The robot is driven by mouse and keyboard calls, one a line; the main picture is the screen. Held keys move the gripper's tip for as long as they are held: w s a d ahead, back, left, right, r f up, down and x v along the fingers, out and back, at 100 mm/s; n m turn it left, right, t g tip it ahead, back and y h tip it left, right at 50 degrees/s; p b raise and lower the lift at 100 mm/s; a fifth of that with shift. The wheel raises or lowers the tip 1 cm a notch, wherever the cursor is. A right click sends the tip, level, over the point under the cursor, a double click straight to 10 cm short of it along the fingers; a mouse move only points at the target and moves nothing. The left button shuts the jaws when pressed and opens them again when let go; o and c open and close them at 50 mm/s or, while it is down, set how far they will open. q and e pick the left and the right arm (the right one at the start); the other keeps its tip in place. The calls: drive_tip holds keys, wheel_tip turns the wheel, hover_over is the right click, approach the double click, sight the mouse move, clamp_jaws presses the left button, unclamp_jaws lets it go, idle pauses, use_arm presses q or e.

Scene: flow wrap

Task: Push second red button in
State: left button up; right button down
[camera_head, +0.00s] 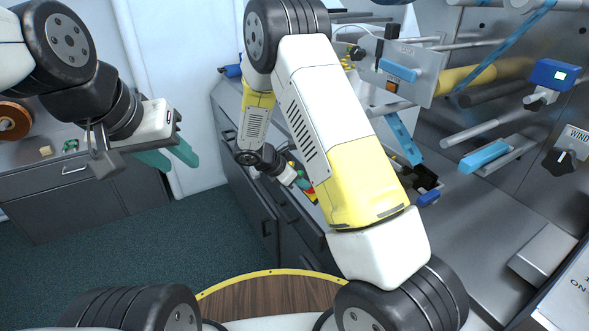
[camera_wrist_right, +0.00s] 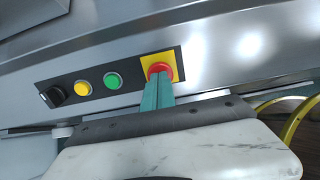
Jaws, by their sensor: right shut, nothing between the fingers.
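A red button (camera_wrist_right: 158,70) on a yellow square plate sits at the right end of a dark control strip in the right wrist view. Its red also shows small in the head view (camera_head: 309,188). My right gripper (camera_wrist_right: 158,84) is shut and empty, its teal fingertips at the lower edge of the button and overlapping it in the picture. I cannot tell whether they touch it or how far in it is. My left gripper (camera_head: 180,153) is open and empty, away at the left above the floor. I see only one red button clearly.
A green button (camera_wrist_right: 112,80), a yellow button (camera_wrist_right: 83,88) and a black knob (camera_wrist_right: 57,94) share the strip. A metal machine with rollers (camera_head: 470,125) fills the right of the head view. A grey cabinet (camera_head: 75,190) stands at the left, with open floor before it.

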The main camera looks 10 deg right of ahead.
drive_tip(key=shift+s+x, duration=0.2)
drive_tip(key=shift+x, duration=1)
drive_tip(key=shift+d, duration=0.1)
drive_tip(key=shift+r, duration=0.1)
drive_tip(key=shift+a+r, duration=0.2)
drive_tip(key=shift+a, duration=0.05)
drive_tip(key=v, duration=1.4)
drive_tip(key=shift+w+a, duration=0.2)
drive_tip(key=shift+a, duration=0.15)
drive_tip(key=shift+r, duration=0.1)
